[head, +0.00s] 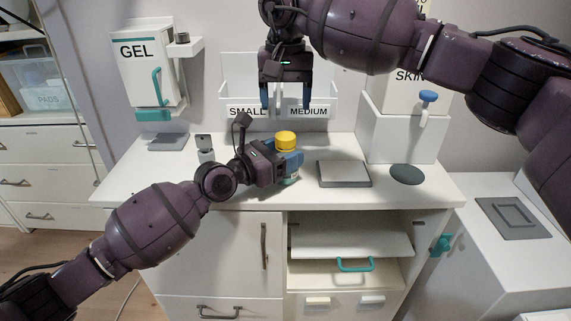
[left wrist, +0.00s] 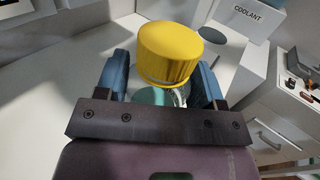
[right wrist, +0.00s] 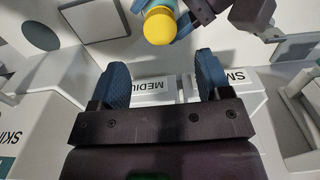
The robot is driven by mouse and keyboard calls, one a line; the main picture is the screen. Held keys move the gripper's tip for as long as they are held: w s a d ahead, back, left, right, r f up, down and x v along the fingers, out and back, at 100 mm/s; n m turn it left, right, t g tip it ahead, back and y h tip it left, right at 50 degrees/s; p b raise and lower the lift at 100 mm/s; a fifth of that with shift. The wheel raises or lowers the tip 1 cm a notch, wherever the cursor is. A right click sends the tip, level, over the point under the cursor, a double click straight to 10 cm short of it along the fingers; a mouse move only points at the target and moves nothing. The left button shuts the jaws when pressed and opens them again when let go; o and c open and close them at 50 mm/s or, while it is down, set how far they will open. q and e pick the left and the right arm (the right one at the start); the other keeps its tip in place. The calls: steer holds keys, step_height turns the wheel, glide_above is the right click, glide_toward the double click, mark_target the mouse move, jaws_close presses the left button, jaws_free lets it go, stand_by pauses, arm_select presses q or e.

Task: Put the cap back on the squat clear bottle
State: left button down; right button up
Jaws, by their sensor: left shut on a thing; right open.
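The squat clear bottle (left wrist: 182,94) is between the blue fingers of my left gripper (left wrist: 160,85), which is shut on it. The yellow cap (head: 285,138) sits at the top of the bottle; in the left wrist view the cap (left wrist: 168,52) looks slightly tilted, and I cannot tell if it is screwed down. The fingers hide most of the bottle's sides. The bottle is at the worktop, and I cannot tell whether it touches. My right gripper (head: 286,95) is open and empty, pointing down above and behind the cap. The cap also shows beyond its fingers in the right wrist view (right wrist: 160,26).
The white worktop (head: 240,205) holds a grey square pad (head: 344,173) and a dark round disc (head: 406,174) to the right. Glove bins marked SMALL and MEDIUM (head: 308,112) stand behind. A GEL dispenser (head: 150,75) hangs at left.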

mark_target(286, 135)
steer(key=shift+f, duration=3.7)
steer(key=shift+c, duration=0.3)
steer(key=c, duration=0.9)
